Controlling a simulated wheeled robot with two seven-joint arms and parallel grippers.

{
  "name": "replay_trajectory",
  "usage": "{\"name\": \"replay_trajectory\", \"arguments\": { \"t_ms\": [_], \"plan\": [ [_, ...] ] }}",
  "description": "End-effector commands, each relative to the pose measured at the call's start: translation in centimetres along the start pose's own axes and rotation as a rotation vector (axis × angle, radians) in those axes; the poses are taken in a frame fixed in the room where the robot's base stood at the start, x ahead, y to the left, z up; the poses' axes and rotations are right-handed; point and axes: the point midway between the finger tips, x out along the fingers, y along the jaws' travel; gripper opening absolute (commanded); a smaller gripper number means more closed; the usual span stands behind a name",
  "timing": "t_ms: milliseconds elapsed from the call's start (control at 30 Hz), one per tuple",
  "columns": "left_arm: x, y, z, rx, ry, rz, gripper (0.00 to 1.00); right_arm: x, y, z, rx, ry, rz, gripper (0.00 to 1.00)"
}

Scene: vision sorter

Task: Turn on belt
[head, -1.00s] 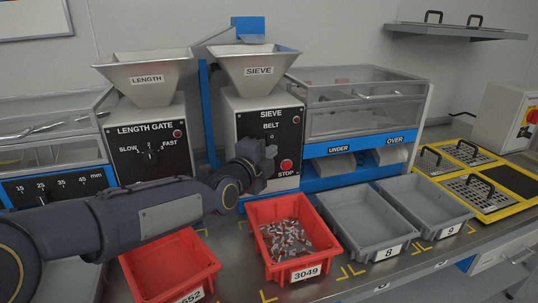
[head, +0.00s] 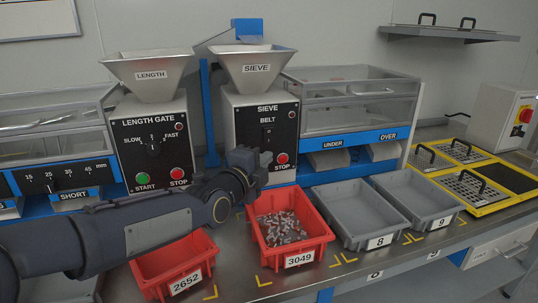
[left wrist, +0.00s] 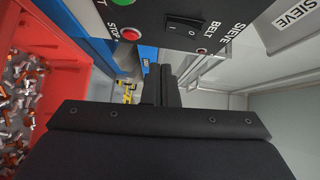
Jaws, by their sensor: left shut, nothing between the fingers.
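The sieve machine's black panel (head: 281,118) faces me at the centre of the head view. It carries a small black rocker switch (head: 268,137) under the word BELT and a red STOP button (head: 282,158). The left wrist view also shows the rocker switch (left wrist: 185,28) and the red STOP button (left wrist: 131,34). I cannot tell which side of the rocker is pressed. My left gripper (head: 257,165) is shut and empty, just below and in front of the panel, apart from the switch. It covers the panel's lower left. My right gripper is not in view.
A red bin (head: 328,236) marked 3049 holds small metal pieces below the gripper. Another red bin (head: 205,255) and two grey bins (head: 352,236) (head: 445,206) flank it. The length gate panel (head: 125,160) stands at the left. A steel hopper (head: 253,80) sits above.

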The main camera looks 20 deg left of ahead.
Motion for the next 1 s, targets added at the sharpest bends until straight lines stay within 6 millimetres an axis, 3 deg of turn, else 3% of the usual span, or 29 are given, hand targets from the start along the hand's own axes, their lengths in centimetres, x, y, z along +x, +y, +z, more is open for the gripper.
{"name": "replay_trajectory", "arguments": {
  "t_ms": [433, 1000],
  "plan": [
    [-6.7, 0.7, 0.1, -0.002, 0.0, -0.002, 0.0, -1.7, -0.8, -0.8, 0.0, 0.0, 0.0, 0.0],
    [-7.4, 0.9, 0.0, 0.0, 0.002, -0.002, 0.0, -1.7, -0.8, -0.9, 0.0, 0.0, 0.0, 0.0]
  ]
}}
